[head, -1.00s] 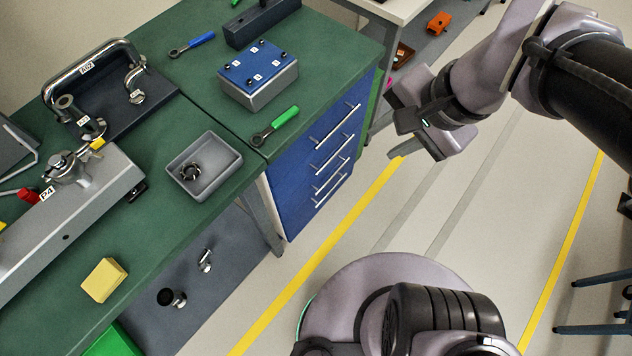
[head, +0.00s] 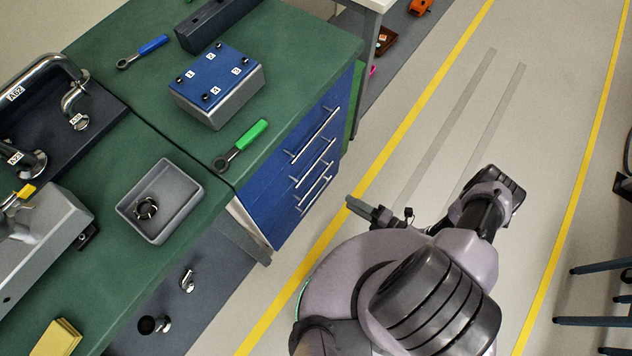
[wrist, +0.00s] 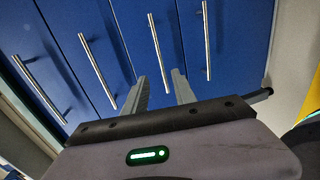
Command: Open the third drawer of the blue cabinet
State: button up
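The blue cabinet (head: 272,210) stands under the green bench top, its drawer fronts flush and looking shut. Bar handles (head: 313,162) show on its face; several appear in the wrist view, slanting across the blue fronts. My gripper (head: 352,204) is low beside the cabinet, pointing at its front from the right, apart from it. In the wrist view my gripper (wrist: 161,76) is open, with two grey fingers. The third handle from the left (wrist: 157,40) lines up with the gap between the fingertips; I cannot tell whether they reach it. Nothing is held.
The bench top (head: 300,40) carries a blue-topped box (head: 217,85), a green-handled wrench (head: 240,145) and a grey tray (head: 190,205). A bench leg (head: 250,238) stands left of the cabinet. Floor with a yellow line (head: 400,135) is clear in front of the drawers.

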aim_at(316, 182)
jog(key=shift+b+x, duration=1.75)
jog(key=shift+x, duration=5.95)
grip_shut()
